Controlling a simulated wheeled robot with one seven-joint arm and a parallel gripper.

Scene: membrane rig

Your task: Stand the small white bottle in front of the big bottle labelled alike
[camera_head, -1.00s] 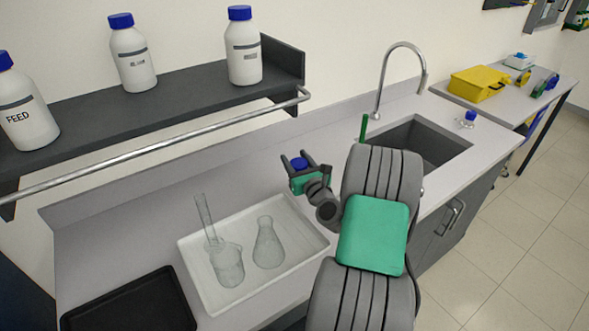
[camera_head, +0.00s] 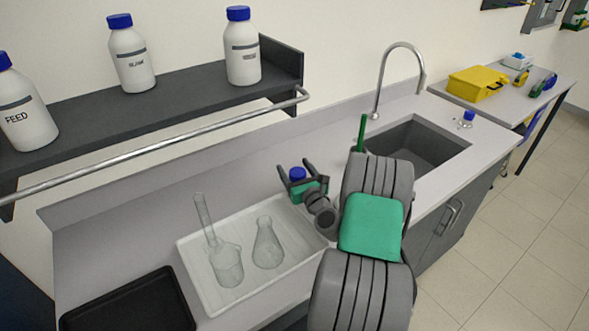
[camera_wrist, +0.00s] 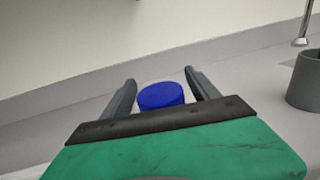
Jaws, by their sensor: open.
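A small bottle with a blue cap (camera_head: 297,173) stands on the counter behind the tray; my gripper hides most of its body and any label. My gripper (camera_head: 295,170) is open, with its fingers on either side of the cap. In the wrist view the blue cap (camera_wrist: 161,95) sits between the open fingers (camera_wrist: 160,85), with gaps at both sides. Big white bottles with blue caps stand on the dark shelf: one reading FEED (camera_head: 22,112) at left, one in the middle (camera_head: 132,60) and one at right (camera_head: 242,52). The last two labels are too small to read surely.
A white tray (camera_head: 202,290) holds a glass cylinder, beaker and flask. A black tray (camera_head: 130,305) lies front left. A metal rail (camera_head: 150,148) runs before the shelf. The sink (camera_head: 415,145) and tap (camera_head: 400,48) are at right. A grey cup (camera_wrist: 305,80) shows in the wrist view.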

